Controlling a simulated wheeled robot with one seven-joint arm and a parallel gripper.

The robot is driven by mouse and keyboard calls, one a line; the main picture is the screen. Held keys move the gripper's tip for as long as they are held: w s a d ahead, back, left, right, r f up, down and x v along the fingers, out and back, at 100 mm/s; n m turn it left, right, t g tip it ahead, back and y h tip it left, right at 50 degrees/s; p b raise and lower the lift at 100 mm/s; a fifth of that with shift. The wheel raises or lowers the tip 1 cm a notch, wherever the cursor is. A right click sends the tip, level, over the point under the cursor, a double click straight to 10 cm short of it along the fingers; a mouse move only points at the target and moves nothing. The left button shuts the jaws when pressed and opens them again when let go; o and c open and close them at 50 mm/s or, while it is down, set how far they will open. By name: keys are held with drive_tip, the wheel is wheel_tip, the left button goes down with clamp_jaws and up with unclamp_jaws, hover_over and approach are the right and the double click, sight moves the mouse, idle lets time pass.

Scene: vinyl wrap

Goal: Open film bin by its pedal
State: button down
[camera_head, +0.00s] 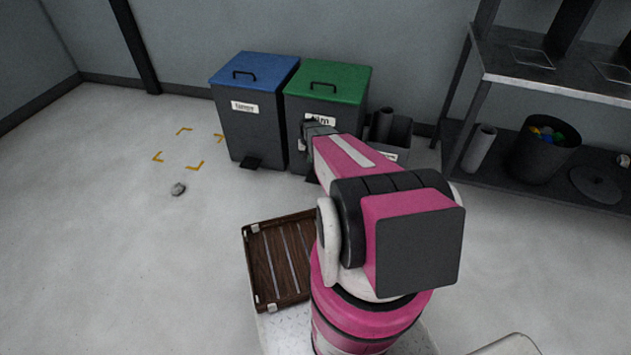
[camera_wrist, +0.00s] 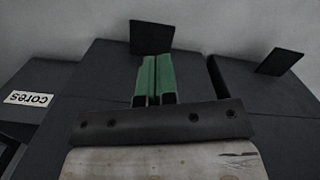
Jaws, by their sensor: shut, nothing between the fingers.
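The film bin (camera_head: 300,127) is a dark bin with a green lid (camera_head: 328,82). Its lid is shut, and its label is partly hidden by my arm in the head view. In the wrist view, which looks upside down, the bin's dark front (camera_wrist: 100,85) fills the middle. Its black pedal (camera_wrist: 152,34) juts out just beyond my fingertips. My gripper (camera_wrist: 152,62) is shut and empty, with its green fingers together and in line with the pedal. I cannot tell whether they touch it.
A blue-lidded bin (camera_head: 235,115) stands left of the film bin; its pedal also shows in the wrist view (camera_wrist: 280,62). The cores box (camera_head: 400,135) stands on the right. A wooden crate (camera_head: 280,258) is nearer me. A shelf (camera_head: 550,80) stands far right. The left floor is mostly clear.

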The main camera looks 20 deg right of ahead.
drive_tip(key=m, duration=0.1)
approach(316, 179)
drive_tip(key=shift+w, duration=0.25)
drive_tip(key=shift+f, duration=0.1)
drive_tip(key=shift+f, duration=0.15)
drive_tip(key=shift+s+a+f, duration=0.1)
drive_tip(key=shift+s+f, duration=0.05)
drive_tip(key=shift+f, duration=1.5)
drive_tip(key=shift+s+a+f, duration=0.1)
drive_tip(key=shift+s+f, duration=0.1)
drive_tip(key=shift+f, duration=1.45)
drive_tip(key=shift+f, duration=0.1)
